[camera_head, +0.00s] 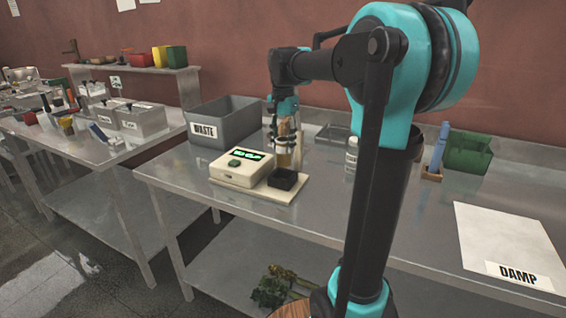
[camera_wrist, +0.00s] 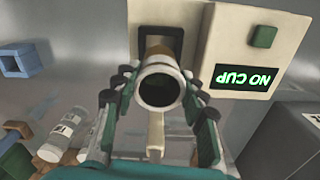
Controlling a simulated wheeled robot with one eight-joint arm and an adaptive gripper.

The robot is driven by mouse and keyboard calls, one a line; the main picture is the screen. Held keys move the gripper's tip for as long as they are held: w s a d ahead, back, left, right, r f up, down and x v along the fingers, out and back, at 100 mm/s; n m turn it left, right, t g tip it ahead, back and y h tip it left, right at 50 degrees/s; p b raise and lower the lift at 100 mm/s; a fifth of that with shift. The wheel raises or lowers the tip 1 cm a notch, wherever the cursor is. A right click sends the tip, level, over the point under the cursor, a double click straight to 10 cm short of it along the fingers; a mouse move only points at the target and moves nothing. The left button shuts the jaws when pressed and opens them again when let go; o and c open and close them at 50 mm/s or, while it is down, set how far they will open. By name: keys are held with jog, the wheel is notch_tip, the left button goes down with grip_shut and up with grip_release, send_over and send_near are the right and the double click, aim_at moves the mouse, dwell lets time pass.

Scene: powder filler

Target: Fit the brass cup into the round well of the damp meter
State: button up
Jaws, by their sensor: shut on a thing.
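My gripper (camera_head: 284,140) is shut on the brass cup (camera_head: 284,158), which hangs upright above the damp meter's base plate. In the wrist view the cup (camera_wrist: 160,88) sits between the fingers, its open mouth facing the camera. The damp meter (camera_head: 240,170) is a cream box with a green button and a lit display (camera_wrist: 242,78) reading "NO CUP". Its black well block (camera_head: 287,180) lies just in front of and below the cup in the head view. The cup covers part of the well block (camera_wrist: 172,34) in the wrist view, hiding the round opening. I cannot tell the gap between them.
A grey WASTE bin (camera_head: 225,122) stands behind the meter. A clear bottle (camera_head: 351,155) stands to the right. A blue-and-wood holder (camera_head: 437,160), a green bin (camera_head: 468,152) and a white DAMP sheet (camera_head: 505,245) lie further right. The table front is clear.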

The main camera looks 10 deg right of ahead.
aim_at(283, 161)
notch_tip(283, 161, down, 7)
jog(key=shift+f, duration=0.1)
jog(key=o, duration=1.3)
notch_tip(283, 161, up, 12)
jog(key=shift+r, duration=0.1)
jog(key=shift+s, duration=0.1)
